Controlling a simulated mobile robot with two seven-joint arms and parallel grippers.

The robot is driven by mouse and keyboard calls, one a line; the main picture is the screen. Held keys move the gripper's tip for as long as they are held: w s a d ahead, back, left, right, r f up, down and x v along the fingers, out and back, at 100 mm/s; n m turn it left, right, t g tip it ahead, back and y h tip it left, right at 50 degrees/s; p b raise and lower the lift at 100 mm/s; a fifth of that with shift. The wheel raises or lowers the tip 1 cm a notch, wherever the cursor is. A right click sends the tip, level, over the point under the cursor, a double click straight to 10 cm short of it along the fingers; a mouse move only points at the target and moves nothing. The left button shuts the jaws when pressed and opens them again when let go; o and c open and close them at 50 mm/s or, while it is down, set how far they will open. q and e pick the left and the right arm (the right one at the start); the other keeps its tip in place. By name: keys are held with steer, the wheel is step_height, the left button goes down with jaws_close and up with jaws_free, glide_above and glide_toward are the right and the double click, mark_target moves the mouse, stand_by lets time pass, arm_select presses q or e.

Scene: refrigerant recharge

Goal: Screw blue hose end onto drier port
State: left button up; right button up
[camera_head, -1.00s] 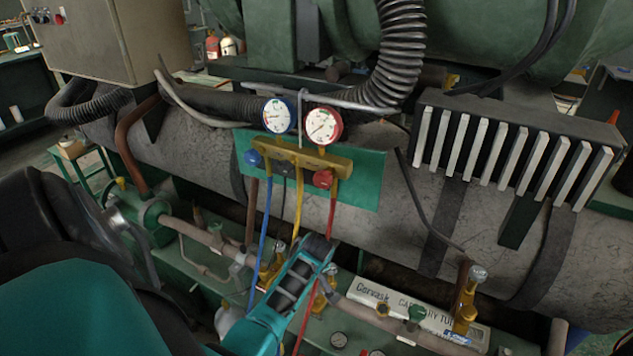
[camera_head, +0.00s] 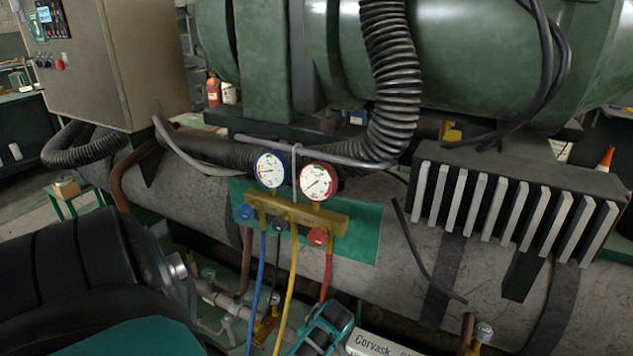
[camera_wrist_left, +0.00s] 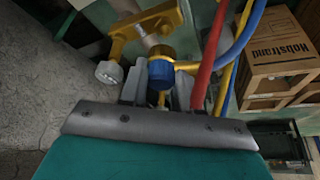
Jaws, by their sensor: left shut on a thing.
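The blue hose (camera_head: 256,290) hangs from the gauge manifold (camera_head: 290,212), beside a yellow and a red hose. In the left wrist view, my left gripper (camera_wrist_left: 160,92) is shut on the blue hose end (camera_wrist_left: 161,75), a blue collar between its grey fingers. The collar sits right against a brass fitting (camera_wrist_left: 155,45), which looks like the drier port. I cannot tell whether the threads are engaged. My right gripper is not in view.
The red hose (camera_wrist_left: 208,60) passes close to the right finger. Wooden crates (camera_wrist_left: 280,60) stand at the right of the wrist view. A large grey cylinder (camera_head: 385,240) lies behind the manifold. A white labelled box (camera_head: 370,345) is low at the bottom edge.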

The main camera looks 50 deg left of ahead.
arm_select(q)
step_height(320, 180, down, 2)
steer(key=shift+s+d+f+b, duration=0.1)
steer(key=shift+b, duration=0.45)
steer(key=shift+r, duration=0.25)
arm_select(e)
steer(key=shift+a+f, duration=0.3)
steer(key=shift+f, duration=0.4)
arm_select(q)
steer(key=shift+p, duration=0.3)
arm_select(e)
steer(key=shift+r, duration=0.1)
arm_select(q)
steer(key=shift+p, duration=0.55)
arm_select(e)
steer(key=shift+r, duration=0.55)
arm_select(q)
steer(key=shift+f+b, duration=0.85)
steer(key=shift+f, duration=0.25)
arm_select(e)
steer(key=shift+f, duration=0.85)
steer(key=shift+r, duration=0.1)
